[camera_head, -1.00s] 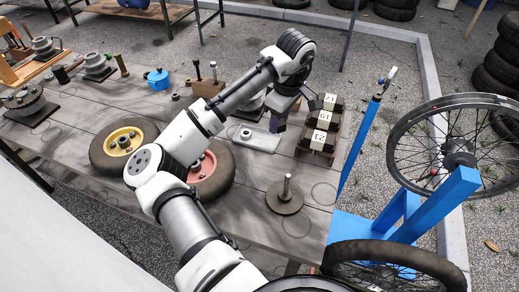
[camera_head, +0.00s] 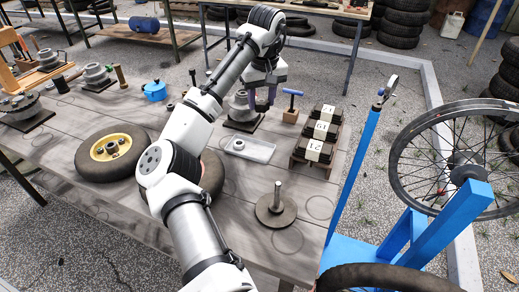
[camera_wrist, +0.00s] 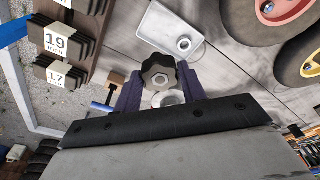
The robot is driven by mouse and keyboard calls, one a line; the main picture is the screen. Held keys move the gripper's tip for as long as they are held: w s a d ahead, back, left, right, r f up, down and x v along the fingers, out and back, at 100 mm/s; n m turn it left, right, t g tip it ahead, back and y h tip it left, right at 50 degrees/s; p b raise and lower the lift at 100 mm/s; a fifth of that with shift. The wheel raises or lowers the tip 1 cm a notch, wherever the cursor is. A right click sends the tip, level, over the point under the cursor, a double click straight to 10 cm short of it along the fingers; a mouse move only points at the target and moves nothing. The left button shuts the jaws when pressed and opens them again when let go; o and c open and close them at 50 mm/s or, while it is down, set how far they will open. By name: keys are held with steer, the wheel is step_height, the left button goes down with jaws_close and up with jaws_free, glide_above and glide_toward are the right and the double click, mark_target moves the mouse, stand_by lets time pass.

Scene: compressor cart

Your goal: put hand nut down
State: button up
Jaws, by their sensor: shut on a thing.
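My gripper (camera_head: 262,105) hangs over the back part of the workbench; its purple fingers also show in the wrist view (camera_wrist: 158,78).
A blue T-handle tool (camera_head: 292,93) stands in a wooden block right of my gripper. A rack of numbered dark blocks (camera_head: 318,134) is further right. A disc with an upright post (camera_head: 276,209) and a yellow-hubbed wheel (camera_head: 112,152) are nearer. Bare bench lies around the tray.

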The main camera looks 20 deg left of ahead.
mark_target(264, 112)
step_height(264, 112, down, 16)
steer(key=shift+f+p, duration=0.25)
steer(key=shift+p, duration=0.3)
steer(key=shift+f, duration=0.1)
steer(key=o, duration=0.8)
steer(key=r, duration=0.8)
steer(key=s+d+r+b, duration=0.1)
steer(key=r, duration=0.3)
steer(key=shift+r, duration=0.1)
